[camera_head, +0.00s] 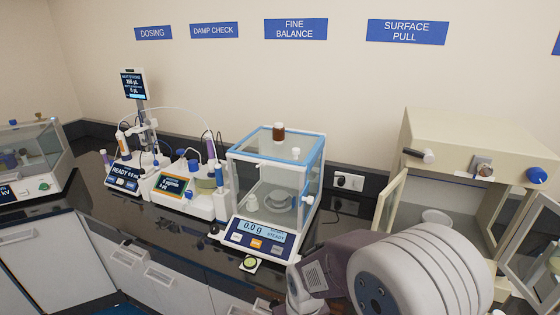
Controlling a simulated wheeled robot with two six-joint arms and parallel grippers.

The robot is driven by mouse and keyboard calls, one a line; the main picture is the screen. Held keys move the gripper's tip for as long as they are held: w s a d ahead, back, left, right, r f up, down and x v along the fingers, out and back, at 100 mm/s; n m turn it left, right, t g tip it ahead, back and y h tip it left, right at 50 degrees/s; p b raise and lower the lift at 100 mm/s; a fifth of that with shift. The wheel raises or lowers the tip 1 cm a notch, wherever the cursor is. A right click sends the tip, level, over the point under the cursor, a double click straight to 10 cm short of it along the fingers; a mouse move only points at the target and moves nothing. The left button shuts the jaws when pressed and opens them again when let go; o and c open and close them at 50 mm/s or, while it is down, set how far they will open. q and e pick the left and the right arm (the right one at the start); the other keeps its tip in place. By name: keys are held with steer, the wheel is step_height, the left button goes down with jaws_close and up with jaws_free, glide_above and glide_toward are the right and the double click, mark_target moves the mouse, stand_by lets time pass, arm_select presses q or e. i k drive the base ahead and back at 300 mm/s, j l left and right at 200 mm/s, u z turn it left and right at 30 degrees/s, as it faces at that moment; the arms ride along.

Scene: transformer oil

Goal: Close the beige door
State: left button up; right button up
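The beige cabinet (450,128) stands at the right under the SURFACE PULL sign. Its front is open and a pale round dish (436,217) shows inside. A beige-framed glass panel (388,204) angles out at the left of the opening. A second beige-framed door panel with dark glass (538,245) stands swung out at the right, partly cut off by the picture edge. My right arm crosses the foreground below the opening and hides its lower part. Neither gripper's fingers are visible.
A glass-walled balance (258,238) reading 0.0 g stands left of the cabinet, close to my arm. Dosing instruments (190,190) stand further left. A small green-topped item (250,263) lies on the dark counter (150,228).

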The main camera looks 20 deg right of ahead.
mark_target(400, 180)
steer(key=i+j+z, duration=0.15)
steer(key=z, duration=0.35)
steer(key=i+j+z, duration=0.2)
steer(key=z, duration=0.3)
steer(key=i+j+z, duration=0.15)
steer(key=j+z, duration=0.15)
steer(key=z, duration=0.2)
steer(key=j+z, duration=0.3)
steer(key=z, duration=0.15)
steer(key=j+z, duration=0.35)
steer(key=z, duration=0.15)
steer(key=j+z, duration=0.35)
steer(key=z, duration=0.15)
steer(key=l+z, duration=0.25)
steer(key=l, duration=0.15)
steer(key=i, duration=0.05)
